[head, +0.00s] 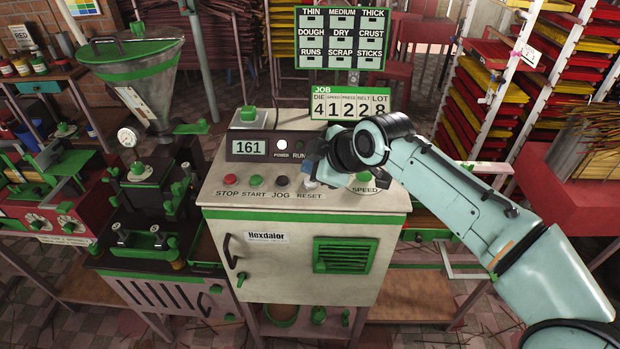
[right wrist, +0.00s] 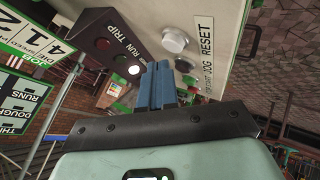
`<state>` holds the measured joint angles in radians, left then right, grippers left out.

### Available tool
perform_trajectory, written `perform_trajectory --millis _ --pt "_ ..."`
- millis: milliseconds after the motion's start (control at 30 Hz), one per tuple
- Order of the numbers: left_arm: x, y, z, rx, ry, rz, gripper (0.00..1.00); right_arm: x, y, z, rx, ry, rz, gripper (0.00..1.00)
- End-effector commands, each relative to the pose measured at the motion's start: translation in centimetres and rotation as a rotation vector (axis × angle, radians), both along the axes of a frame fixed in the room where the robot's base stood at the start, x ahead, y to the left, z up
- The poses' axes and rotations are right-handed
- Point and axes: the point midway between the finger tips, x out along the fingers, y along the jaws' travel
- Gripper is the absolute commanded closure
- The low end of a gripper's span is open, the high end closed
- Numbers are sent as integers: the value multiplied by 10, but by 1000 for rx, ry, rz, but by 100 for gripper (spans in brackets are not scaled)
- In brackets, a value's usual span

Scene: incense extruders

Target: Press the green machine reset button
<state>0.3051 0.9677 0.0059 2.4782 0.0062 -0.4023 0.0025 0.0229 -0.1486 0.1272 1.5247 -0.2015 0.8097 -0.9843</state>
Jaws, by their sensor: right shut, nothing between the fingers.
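The cream control cabinet (head: 300,255) with green trim stands in the middle of the head view. Its top panel has a row labelled STOP, START, JOG and RESET. My right gripper (head: 311,183) is shut and empty, low over the panel by the RESET label. In the right wrist view its blue fingertips (right wrist: 161,66) appear just beside the white button; I cannot tell whether they touch. My left gripper is not in view.
The black JOG button (head: 282,181), green START button (head: 256,181) and red STOP button (head: 231,181) sit left of RESET. The display box (head: 262,147) rises behind them, with a sign (head: 350,107) beyond. A hopper machine (head: 130,70) stands left.

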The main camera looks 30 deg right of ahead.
Motion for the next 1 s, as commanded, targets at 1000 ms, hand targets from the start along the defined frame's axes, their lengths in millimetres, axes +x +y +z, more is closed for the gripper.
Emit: perform_trajectory --millis 1000 --pt "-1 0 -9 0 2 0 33 0 0 -10 0 0 0 100"
